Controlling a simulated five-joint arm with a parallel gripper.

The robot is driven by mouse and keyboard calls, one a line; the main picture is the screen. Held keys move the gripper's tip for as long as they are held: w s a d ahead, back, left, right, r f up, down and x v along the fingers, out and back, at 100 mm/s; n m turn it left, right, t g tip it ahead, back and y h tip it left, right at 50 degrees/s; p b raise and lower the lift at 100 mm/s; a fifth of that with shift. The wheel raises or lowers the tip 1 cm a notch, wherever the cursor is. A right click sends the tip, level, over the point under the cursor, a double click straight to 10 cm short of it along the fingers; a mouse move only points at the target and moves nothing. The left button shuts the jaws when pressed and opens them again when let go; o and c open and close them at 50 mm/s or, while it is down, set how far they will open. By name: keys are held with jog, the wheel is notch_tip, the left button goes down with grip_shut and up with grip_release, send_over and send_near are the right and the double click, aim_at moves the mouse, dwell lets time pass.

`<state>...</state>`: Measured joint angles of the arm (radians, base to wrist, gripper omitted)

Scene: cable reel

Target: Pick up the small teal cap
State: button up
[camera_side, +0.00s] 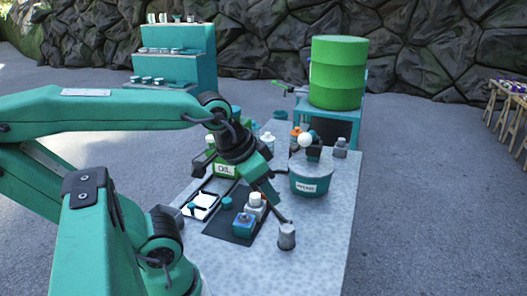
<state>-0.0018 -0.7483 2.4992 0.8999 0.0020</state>
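A small teal cap-like piece (227,202) sits near the left edge of the dark mat (222,227), beside the white tray. Another small teal piece (191,206) lies in the white tray (204,201); I cannot tell for certain which is the cap. My gripper (281,212) points down and to the right, to the right of both pieces and apart from them. Its tips are near the grey cylinder (287,237). The fingers are small and dark here, so I cannot tell whether they are open or shut.
A blue box (244,223) and a white-capped bottle (256,206) stand on the mat. The table's (325,245) front right is clear.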

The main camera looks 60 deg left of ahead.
jog(key=g, duration=0.6)
send_over(227, 200)
jog(key=f, duration=1.5)
jog(key=shift+d+f, duration=0.1)
jog(key=shift+d, duration=0.1)
jog(key=shift+s+a+f, duration=0.1)
jog(key=shift+a, duration=0.1)
jog(key=shift+f, duration=1.3)
jog(key=shift+f, duration=0.1)
jog(key=shift+f, duration=2.55)
jog(key=shift+c, duration=0.3)
